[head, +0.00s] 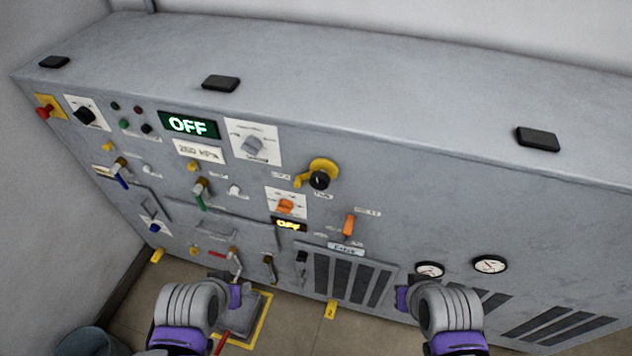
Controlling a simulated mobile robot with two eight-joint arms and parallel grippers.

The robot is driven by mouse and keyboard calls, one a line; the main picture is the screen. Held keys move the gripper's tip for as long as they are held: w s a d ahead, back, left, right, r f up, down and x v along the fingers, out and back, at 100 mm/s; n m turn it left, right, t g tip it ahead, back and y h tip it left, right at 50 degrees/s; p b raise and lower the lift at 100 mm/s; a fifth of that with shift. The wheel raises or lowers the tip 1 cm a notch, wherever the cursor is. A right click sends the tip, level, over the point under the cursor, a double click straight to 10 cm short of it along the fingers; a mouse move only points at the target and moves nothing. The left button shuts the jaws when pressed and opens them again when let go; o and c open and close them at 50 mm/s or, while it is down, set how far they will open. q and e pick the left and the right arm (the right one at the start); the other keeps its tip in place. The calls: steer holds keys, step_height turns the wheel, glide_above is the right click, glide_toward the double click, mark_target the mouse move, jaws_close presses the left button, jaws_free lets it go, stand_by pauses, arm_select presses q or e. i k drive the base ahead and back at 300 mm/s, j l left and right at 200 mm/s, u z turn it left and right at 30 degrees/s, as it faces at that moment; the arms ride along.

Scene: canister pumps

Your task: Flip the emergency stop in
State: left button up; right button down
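The emergency stop (44,111) is a red button on a yellow plate. It sits at the upper left end of the grey control panel's front face, and I cannot tell whether it is pressed in. My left gripper (235,296) is at the lower left of the head view, well below and to the right of the button. My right gripper (402,298) is lower right of centre, in front of the vents. Only purple finger parts show on each, so their opening is unclear. Neither gripper visibly touches the emergency stop.
The panel (400,120) carries dials, coloured valve levers and a green OFF display (188,125). A yellow-handled knob (319,176) and an orange lever (349,224) stick out. A yellow-edged floor plate (247,318) and a bucket (88,341) are below.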

mark_target(43, 113)
steer(key=u, duration=1.7)
